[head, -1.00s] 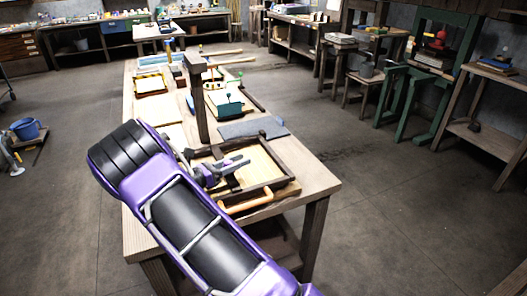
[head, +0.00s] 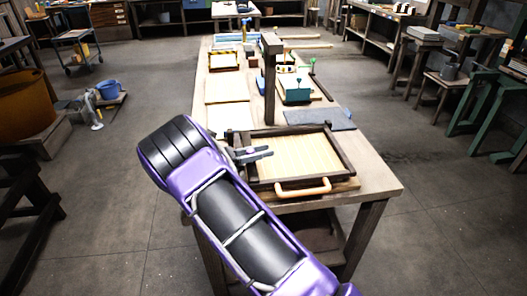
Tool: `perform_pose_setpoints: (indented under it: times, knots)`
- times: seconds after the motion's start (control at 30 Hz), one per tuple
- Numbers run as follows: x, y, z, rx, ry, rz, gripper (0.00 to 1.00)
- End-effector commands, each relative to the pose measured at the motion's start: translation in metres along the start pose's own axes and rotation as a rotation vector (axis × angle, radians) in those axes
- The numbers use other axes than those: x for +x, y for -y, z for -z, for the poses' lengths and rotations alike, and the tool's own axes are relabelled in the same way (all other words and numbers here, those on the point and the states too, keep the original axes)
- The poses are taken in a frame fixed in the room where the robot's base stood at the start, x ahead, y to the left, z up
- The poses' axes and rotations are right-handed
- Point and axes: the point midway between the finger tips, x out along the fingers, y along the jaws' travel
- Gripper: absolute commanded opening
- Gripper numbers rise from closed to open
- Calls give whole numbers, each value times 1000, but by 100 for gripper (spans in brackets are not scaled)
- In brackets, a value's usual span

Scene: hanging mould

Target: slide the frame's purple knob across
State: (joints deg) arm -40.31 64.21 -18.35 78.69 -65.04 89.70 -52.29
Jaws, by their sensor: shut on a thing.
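The dark wooden frame (head: 343,163) lies near the front of the long workbench, around a pale panel (head: 300,153). An orange handle (head: 303,188) is on its near side. My gripper (head: 264,152) reaches in over the frame's left side, its fingers pointing right. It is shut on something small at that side. The purple knob cannot be made out apart from the purple and grey gripper parts, so its exact position is hidden. My purple and black arm covers the bench's front left corner.
A dark upright post (head: 270,85) stands behind the frame. A grey-blue slab (head: 320,119) lies behind it to the right, and a teal block (head: 296,90) farther back. The bench top (head: 375,185) right of the frame is clear.

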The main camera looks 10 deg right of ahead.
Motion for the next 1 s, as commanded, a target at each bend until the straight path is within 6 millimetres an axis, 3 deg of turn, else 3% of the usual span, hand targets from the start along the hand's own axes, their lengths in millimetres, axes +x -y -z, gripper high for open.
perform_pose_setpoints:
  times: [0.03, 0.2, 0.57, 0.77, 1.0]
  knots:
    - [-5, -1, 0, 1, -3, -11, 41]
    - [-4, -1, 0, 1, -2, -9, 68]
    - [-7, -1, 0, 1, -1, -7, 68]
    - [-39, -1, 0, 3, -1, -9, 68]
    - [-99, -1, 0, 2, -2, -11, 68]
